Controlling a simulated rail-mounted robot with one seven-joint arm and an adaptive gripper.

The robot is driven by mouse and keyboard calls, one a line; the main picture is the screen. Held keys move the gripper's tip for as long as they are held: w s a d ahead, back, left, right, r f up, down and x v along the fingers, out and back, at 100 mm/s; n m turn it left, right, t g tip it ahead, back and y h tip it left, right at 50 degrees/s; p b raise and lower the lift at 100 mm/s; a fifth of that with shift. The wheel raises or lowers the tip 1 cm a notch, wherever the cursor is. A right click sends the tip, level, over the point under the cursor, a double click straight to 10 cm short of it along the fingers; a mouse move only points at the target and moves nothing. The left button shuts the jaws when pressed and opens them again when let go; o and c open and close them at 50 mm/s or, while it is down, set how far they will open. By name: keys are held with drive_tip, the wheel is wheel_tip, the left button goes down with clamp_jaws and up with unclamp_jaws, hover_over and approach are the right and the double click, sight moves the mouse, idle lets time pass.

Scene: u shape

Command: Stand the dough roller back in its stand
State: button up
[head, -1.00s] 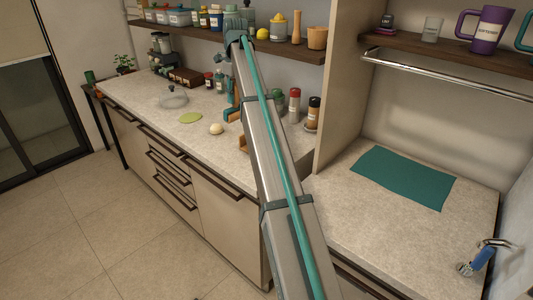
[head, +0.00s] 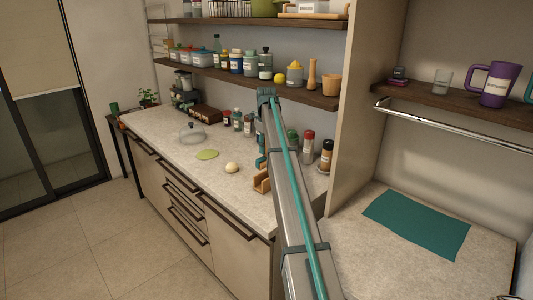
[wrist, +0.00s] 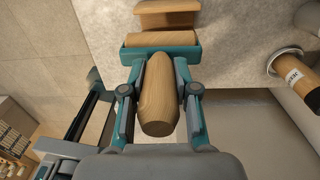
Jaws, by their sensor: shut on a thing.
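My gripper (wrist: 158,88) is shut on the dough roller (wrist: 158,100), a pale wooden, rounded piece between the two fingers in the wrist view. In the head view my gripper (head: 262,150) is partly hidden behind my arm, and I cannot make out the roller there. The wooden stand (head: 262,184) is at the counter's front edge, beside my arm and partly covered by it. Wooden parts, apparently of the stand (wrist: 168,14), lie just beyond the fingers in the wrist view. I cannot tell whether the roller touches the stand.
A dark-capped jar (head: 326,155) and a red-capped jar (head: 308,142) stand right of my arm; the dark-capped jar also shows in the wrist view (wrist: 294,72). A pale ball (head: 232,167), green disc (head: 207,154) and glass lid (head: 192,133) lie left. A loaded shelf (head: 225,77) hangs above.

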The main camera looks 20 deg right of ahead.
sight(266, 157)
drive_tip(key=shift+w+d+f, duration=0.4)
drive_tip(key=shift+f, duration=0.15)
drive_tip(key=shift+f+p, duration=0.6)
drive_tip(key=shift+f, duration=1.05)
drive_tip(key=shift+f, duration=0.65)
drive_tip(key=o, duration=1)
drive_tip(key=shift+r, duration=0.1)
drive_tip(key=shift+w+d+r+b, duration=0.1)
drive_tip(key=shift+r+b, duration=0.65)
drive_tip(key=shift+r, duration=2.55)
drive_tip(key=shift+d+r+b, duration=0.1)
drive_tip(key=shift+r+b, duration=0.65)
drive_tip(key=shift+r, duration=2.5)
